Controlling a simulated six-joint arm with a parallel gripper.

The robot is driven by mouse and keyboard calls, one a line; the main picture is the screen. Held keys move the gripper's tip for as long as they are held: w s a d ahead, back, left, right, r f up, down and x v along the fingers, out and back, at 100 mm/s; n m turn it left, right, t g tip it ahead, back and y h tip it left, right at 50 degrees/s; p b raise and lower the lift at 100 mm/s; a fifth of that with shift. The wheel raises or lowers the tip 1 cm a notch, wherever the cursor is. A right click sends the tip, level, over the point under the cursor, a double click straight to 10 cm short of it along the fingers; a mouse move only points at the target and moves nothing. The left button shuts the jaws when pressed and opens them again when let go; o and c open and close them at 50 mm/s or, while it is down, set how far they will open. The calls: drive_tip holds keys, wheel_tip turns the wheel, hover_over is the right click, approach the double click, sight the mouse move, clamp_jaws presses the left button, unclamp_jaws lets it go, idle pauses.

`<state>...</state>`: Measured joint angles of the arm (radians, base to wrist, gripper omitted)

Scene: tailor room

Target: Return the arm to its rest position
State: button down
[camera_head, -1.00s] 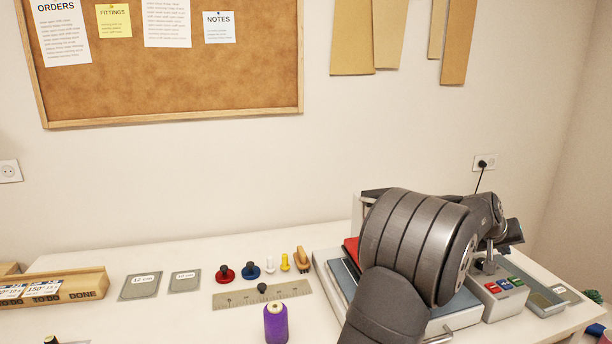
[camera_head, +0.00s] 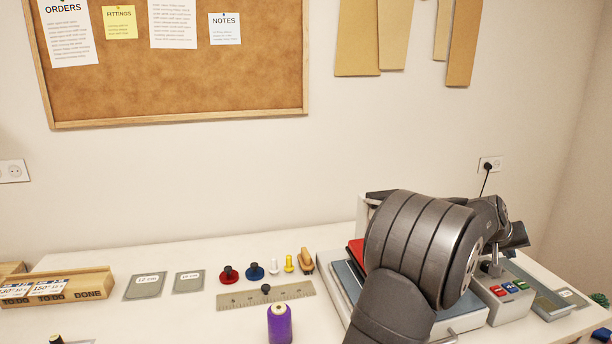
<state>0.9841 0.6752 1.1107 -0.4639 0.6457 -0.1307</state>
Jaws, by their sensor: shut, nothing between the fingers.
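My arm is folded over the right part of the white table, its thick dark grey links large in the view. My gripper (camera_head: 514,240) is the small dark end beyond the wrist, at the right, above the small grey box with coloured buttons. It is shut and holds nothing that I can see. My own links hide part of it, and its fingertips are hard to make out.
Under my arm is a press-like device (camera_head: 352,281) with a red part. The button box (camera_head: 505,300) and a grey tray (camera_head: 549,304) stand to its right. A purple spool (camera_head: 279,325), ruler (camera_head: 240,300), knobs and a wooden holder (camera_head: 95,283) lie leftward. Bare table shows behind them.

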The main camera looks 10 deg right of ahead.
drive_tip(key=s+f+m+t+y, duration=0.2)
drive_tip(key=s+f+m+y, duration=0.15)
drive_tip(key=m+y, duration=0.6)
wheel_tip(320, 180, up, 9)
drive_tip(key=s+a+m+h, duration=0.2)
drive_tip(key=s+h, duration=0.1)
drive_tip(key=w+f+n+h, duration=0.2)
drive_tip(key=f+n, duration=0.1)
drive_tip(key=w+d+f+n+g+h, duration=0.1)
drive_tip(key=w+f+n+h, duration=0.1)
drive_tip(key=f+n, duration=0.1)
drive_tip(key=w+d+f+n+g+h, duration=0.1)
drive_tip(key=w+f+n+h, duration=0.1)
drive_tip(key=n, duration=0.3)
drive_tip(key=shift+w+f+n+h, duration=0.25)
drive_tip(key=shift+f, duration=1)
